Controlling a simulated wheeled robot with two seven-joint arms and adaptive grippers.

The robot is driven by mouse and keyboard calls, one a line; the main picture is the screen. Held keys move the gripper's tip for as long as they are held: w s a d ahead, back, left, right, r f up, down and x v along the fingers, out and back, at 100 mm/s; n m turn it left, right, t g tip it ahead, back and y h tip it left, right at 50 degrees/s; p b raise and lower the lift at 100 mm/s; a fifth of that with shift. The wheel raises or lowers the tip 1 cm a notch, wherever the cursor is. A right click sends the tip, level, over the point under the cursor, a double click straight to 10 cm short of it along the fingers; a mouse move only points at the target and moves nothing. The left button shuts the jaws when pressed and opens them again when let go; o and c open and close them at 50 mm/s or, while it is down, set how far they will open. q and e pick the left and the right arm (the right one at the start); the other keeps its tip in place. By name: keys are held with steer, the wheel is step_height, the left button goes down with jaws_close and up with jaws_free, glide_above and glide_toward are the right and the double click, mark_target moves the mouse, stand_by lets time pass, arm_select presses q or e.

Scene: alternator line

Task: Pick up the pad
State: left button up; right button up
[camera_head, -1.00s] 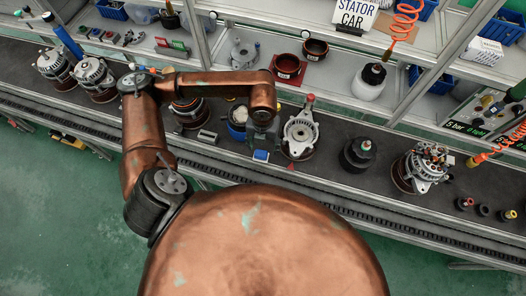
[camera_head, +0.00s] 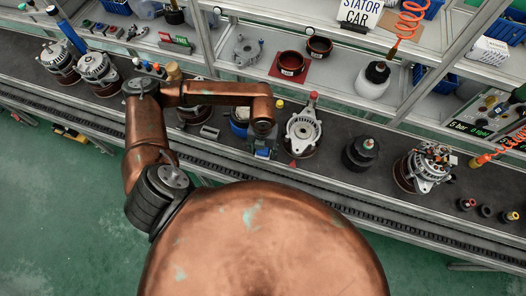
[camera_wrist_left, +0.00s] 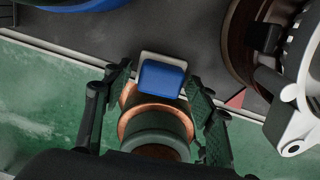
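The pad (camera_wrist_left: 162,78) is a small blue block with a pale grey edge behind it, on the dark bench near its front edge. In the head view the pad (camera_head: 263,153) is a small blue patch beside my left gripper (camera_head: 263,142), which is mostly hidden under my wrist. In the left wrist view my left gripper (camera_wrist_left: 160,95) is open, with one finger to each side of the pad. Gaps show between the fingers and the pad, and nothing is gripped. My right gripper is not in view.
An alternator housing (camera_head: 303,130) with a red-topped post stands close right of the pad. A black round part (camera_head: 360,152) and another alternator (camera_head: 427,168) stand farther right. A shelf runs behind.

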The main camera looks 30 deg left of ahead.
arm_select(q)
steer(key=c, duration=1)
steer(key=shift+r, duration=0.1)
steer(key=shift+r, duration=0.55)
steer(key=shift+s+a+r+p, duration=0.45)
steer(key=shift+s+a+r, duration=0.2)
steer(key=shift+s+r, duration=1.45)
steer(key=shift+s+a+r+p, duration=0.4)
steer(key=shift+s+a+r, duration=0.25)
steer(key=shift+s+r, duration=1.5)
steer(key=shift+s+a+r+p, duration=0.55)
steer(key=shift+s+r, duration=1.1)
steer(key=shift+s, duration=0.85)
steer(key=shift+a, duration=0.1)
